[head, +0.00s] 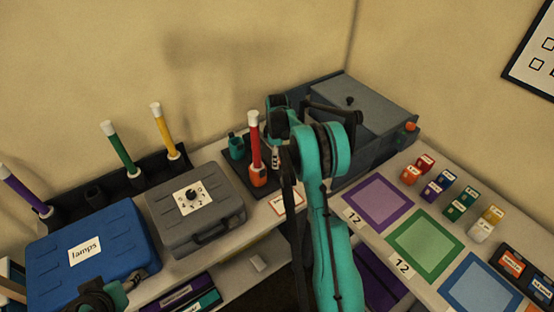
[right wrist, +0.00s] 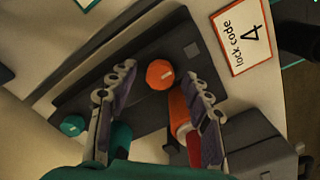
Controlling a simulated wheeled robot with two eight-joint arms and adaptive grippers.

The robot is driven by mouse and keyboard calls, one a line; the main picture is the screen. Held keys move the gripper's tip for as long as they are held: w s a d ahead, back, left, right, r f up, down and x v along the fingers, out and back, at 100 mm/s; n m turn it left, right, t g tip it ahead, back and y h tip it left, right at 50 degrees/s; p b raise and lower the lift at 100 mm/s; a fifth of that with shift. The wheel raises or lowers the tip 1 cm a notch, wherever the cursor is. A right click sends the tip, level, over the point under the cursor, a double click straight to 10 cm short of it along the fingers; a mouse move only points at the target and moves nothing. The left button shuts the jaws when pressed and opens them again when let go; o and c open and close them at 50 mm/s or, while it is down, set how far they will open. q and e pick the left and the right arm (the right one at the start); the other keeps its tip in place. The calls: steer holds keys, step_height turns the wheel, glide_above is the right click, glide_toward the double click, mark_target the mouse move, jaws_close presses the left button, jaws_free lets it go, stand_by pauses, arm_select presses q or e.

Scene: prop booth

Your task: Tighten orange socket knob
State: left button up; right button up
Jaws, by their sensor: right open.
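The orange socket (head: 259,177) stands on a dark base at the back of the counter, with a white-capped red tube (head: 255,140) upright in it. In the right wrist view its orange knob (right wrist: 160,74) faces the camera, with a pale mark on it. My right gripper (right wrist: 158,78) is open, its two fingers on either side of the knob with gaps visible; I cannot tell how far in front of the knob the tips are. In the head view my right wrist hides most of that gripper. My left gripper (head: 106,297) is low at left over the blue case, its fingers unclear.
A teal socket (head: 236,147) stands left of the orange one; its teal knob (right wrist: 73,125) shows too. A "lock code 4" card (right wrist: 243,38) lies nearby. A grey dial case (head: 215,218), a blue "lamps" case (head: 60,265) and a large grey box (head: 375,125) flank the area.

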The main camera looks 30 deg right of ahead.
steer(key=shift+f, duration=0.1)
jaws_close()
steer(key=shift+m, duration=0.4)
steer(key=m, duration=0.4)
steer(key=shift+m, duration=0.4)
steer(key=m, duration=1.1)
steer(key=shift+m, duration=0.4)
steer(key=m, duration=0.5)
steer(key=shift+m, duration=0.3)
